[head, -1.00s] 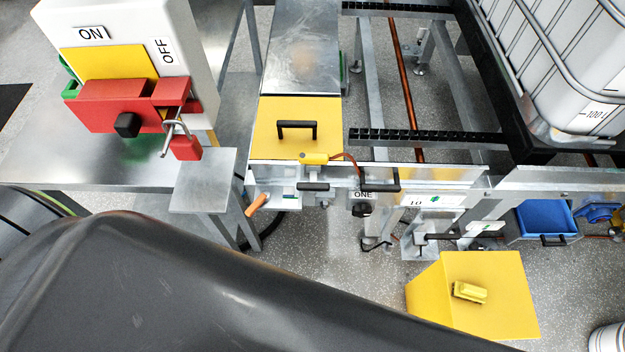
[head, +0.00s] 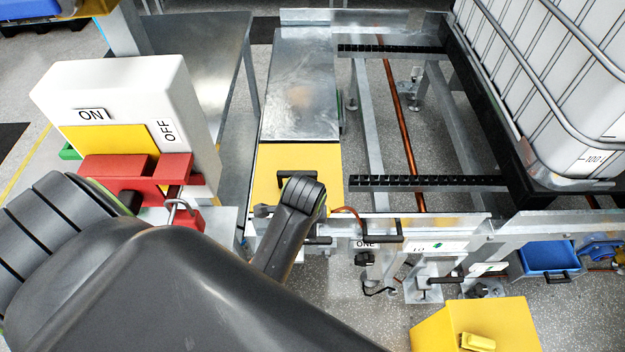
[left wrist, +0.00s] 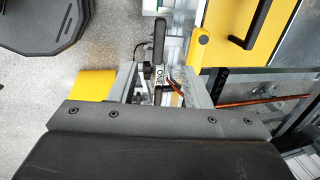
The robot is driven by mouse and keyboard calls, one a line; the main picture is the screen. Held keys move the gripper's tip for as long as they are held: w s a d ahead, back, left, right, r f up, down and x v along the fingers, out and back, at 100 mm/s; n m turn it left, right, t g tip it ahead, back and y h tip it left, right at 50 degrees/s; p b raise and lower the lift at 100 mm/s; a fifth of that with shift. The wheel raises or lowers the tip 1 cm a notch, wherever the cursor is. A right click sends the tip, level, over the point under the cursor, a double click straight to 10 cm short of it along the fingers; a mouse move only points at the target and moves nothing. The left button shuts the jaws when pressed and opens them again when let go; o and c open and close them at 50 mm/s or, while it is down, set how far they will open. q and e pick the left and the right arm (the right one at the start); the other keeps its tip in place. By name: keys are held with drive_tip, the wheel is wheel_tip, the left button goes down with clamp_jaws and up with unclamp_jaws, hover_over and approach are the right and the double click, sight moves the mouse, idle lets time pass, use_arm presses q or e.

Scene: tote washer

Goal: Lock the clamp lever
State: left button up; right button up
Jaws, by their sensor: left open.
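A lever with a black grip (head: 446,280), which I take to be the clamp lever, lies about level on a metal bracket. It sits below a white label with a green mark (head: 438,247) on the front rail. My left gripper (left wrist: 160,118) shows in the left wrist view as a dark body with a grey bolted edge; it is open. In the head view my left arm hides its fingers. In the left wrist view a black bar (left wrist: 160,40) and the "ONE" label (left wrist: 160,75) lie just beyond it. The right gripper is not in view.
The red switch lever (head: 135,168) with a padlock stands left, near my arm. A yellow box (head: 480,322) stands at the lower right.

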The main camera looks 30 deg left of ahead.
use_arm(q)
drive_tip(key=b+x, duration=0.1)
drive_tip(key=x, duration=1.4)
drive_tip(key=shift+f, duration=0.35)
drive_tip(key=shift+w+f, duration=0.15)
drive_tip(key=shift+f, duration=0.55)
